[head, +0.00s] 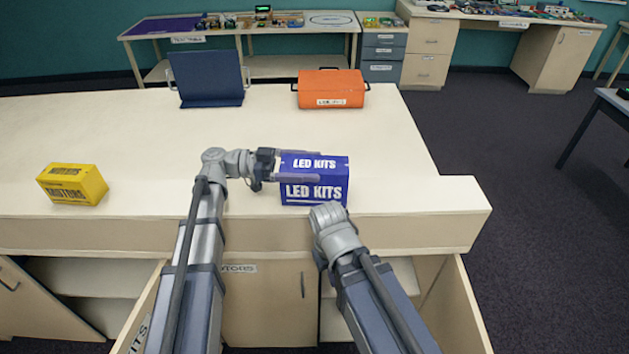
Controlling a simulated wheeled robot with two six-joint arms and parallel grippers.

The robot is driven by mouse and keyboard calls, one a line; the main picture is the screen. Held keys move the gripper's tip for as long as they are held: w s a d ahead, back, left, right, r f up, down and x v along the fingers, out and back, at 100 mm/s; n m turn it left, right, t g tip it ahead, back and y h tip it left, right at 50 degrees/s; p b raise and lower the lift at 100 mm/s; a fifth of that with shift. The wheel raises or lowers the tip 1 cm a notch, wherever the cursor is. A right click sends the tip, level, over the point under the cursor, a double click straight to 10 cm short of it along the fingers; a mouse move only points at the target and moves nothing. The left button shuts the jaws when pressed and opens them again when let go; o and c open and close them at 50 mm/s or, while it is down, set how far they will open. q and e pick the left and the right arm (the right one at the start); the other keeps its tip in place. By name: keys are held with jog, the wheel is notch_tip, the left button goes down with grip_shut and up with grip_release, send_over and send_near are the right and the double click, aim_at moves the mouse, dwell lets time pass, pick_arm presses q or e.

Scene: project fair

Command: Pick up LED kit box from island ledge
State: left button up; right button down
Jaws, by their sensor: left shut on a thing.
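The LED kit box (314,192) is blue-purple with white "LED KITS" lettering on its top and front. It is upright at the front ledge of the island (440,200). My left gripper (312,166) reaches in from the left and is shut on the box, with its fingers across the upper part. I cannot tell whether the box's bottom touches the ledge. My right arm's wrist is just in front of the box's lower right corner, and the right gripper's fingers do not show.
A yellow "MOTORS" box (72,184) sits on the island to the left. A dark blue upright panel (207,78) and an orange case (331,89) stand at its back. Cabinet doors below the ledge stand open. The island's middle is clear.

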pick_arm(q)
jog(key=shift+r, duration=0.1)
notch_tip(320, 180, up, 10)
jog(key=p, duration=1)
